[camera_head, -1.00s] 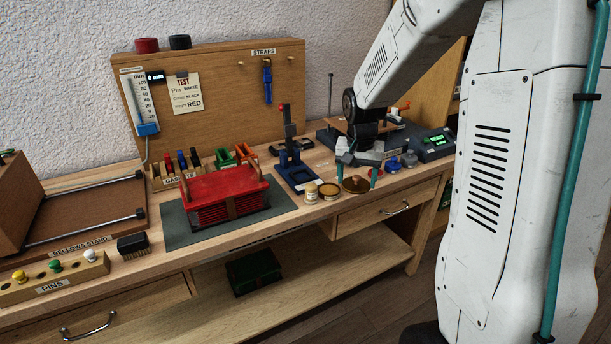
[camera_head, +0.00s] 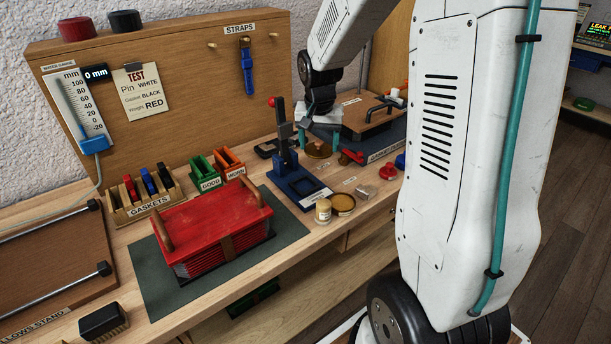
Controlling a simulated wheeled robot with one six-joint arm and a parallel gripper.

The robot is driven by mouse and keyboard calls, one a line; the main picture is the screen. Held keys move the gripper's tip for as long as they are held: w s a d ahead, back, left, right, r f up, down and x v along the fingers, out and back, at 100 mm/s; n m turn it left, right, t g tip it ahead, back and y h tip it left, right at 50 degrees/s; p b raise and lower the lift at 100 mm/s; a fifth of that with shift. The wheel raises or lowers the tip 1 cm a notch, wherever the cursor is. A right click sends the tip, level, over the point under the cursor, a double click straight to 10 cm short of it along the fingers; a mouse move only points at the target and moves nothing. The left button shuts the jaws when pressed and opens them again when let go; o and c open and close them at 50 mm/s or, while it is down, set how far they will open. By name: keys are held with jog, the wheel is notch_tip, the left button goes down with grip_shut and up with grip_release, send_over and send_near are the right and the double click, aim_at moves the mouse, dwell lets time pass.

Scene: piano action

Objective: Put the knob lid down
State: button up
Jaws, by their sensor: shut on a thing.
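The knob lid (camera_head: 319,151) is a round brown disc with a small knob on top. My gripper (camera_head: 319,145) is shut on it, with a teal finger at either side. The lid is level and low over the bench, just right of the blue press; I cannot tell whether it touches the wood. An open round tin (camera_head: 343,204) with a brownish inside stands nearer the front edge, apart from the lid. A small cream jar (camera_head: 323,211) stands beside the tin.
The blue press (camera_head: 296,180) stands close left of my gripper. A red bellows (camera_head: 212,228) lies on a green mat (camera_head: 151,290). A red knobbed piece (camera_head: 388,172) and a board with a dark handle (camera_head: 372,118) are to the right. Some bare wood lies between lid and tin.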

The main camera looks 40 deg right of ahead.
aim_at(316, 152)
jog(key=f, duration=0.6)
jog(key=shift+w+a+f, duration=0.1)
jog(key=shift+w, duration=0.2)
jog(key=shift+f, duration=1.9)
jog(key=o, duration=1)
jog(key=shift+c, duration=0.2)
jog(key=shift+s, duration=0.1)
